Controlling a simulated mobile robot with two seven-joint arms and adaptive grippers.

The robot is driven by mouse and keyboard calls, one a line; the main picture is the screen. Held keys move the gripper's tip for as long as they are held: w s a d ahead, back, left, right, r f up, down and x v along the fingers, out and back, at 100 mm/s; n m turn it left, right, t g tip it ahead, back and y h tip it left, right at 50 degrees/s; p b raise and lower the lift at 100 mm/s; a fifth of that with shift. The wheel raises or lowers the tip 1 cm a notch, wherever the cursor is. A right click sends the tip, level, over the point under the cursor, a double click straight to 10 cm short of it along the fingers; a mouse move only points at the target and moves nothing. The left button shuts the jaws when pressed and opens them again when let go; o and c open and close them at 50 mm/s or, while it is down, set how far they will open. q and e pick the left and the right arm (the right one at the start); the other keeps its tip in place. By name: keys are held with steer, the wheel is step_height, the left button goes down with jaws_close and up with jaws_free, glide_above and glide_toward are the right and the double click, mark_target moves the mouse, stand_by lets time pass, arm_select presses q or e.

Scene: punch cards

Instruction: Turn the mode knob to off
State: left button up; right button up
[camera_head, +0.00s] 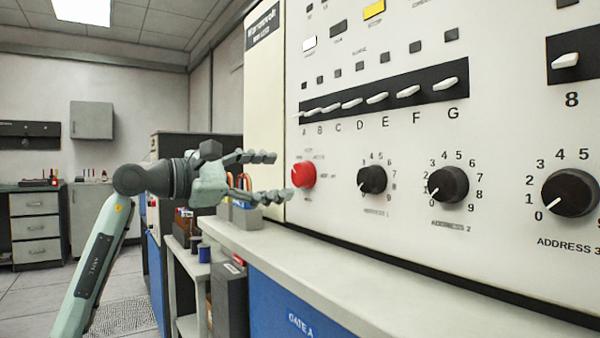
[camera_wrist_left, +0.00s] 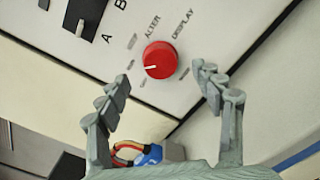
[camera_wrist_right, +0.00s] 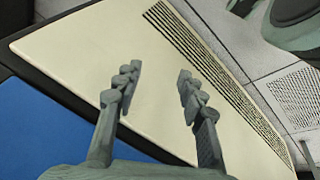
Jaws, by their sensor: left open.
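The red mode knob (camera_head: 303,175) is on the white control panel (camera_head: 340,215), below the left end of the lever row. In the left wrist view the knob (camera_wrist_left: 160,60) bears a short white pointer mark directed to picture left. The labels ALTER and DISPLAY are readable near it; the other labels are too small. My left gripper (camera_head: 283,176) is open, its fingertips just short of the knob. In the left wrist view the knob shows beyond and between the fingers, with no visible contact. My right gripper (camera_wrist_right: 157,75) is open and empty, away from the knob.
Black address dials (camera_head: 372,180) sit to the right of the knob. A row of white levers (camera_head: 378,98) is above. A pale ledge (camera_head: 320,255) runs below the panel. A grey holder with coloured-handled tools (camera_head: 243,213) stands on the ledge beneath my left gripper.

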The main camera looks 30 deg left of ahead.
mark_target(297, 175)
arm_select(q)
steer(key=p+x, duration=0.1)
steer(key=x, duration=0.4)
arm_select(e)
steer(key=x, duration=0.3)
steer(key=shift+a+f, duration=0.3)
steer(key=shift+f, duration=0.05)
arm_select(q)
steer(key=shift+c, duration=0.3)
steer(key=c, duration=1.1)
